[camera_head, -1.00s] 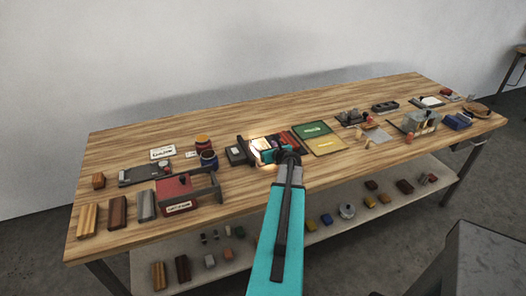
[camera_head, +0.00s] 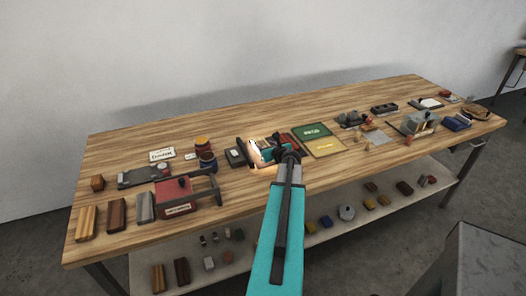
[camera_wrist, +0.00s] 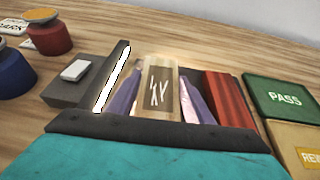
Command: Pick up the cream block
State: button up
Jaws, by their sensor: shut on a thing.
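The cream block (camera_wrist: 161,82) has a dark face panel with pale marks and stands in the middle of the wrist view. My gripper (camera_wrist: 160,98) is shut on it, with one purplish finger on each side. In the head view my gripper (camera_head: 266,153) is low over the middle of the table and hides most of the block. The block's lower end is hidden behind the gripper body, and I cannot tell whether it touches the table.
A dark upright bar with a lit strip (camera_wrist: 114,76) stands close left of the block. A red ribbed piece (camera_wrist: 229,98) is close right. Green PASS (camera_wrist: 283,98) and yellow (camera_wrist: 297,143) mats lie farther right. Red and blue jars (camera_head: 207,158) stand left. Bare wood lies behind.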

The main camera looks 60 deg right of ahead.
jog(key=shift+r+b, duration=0.45)
jog(key=shift+r, duration=3.7)
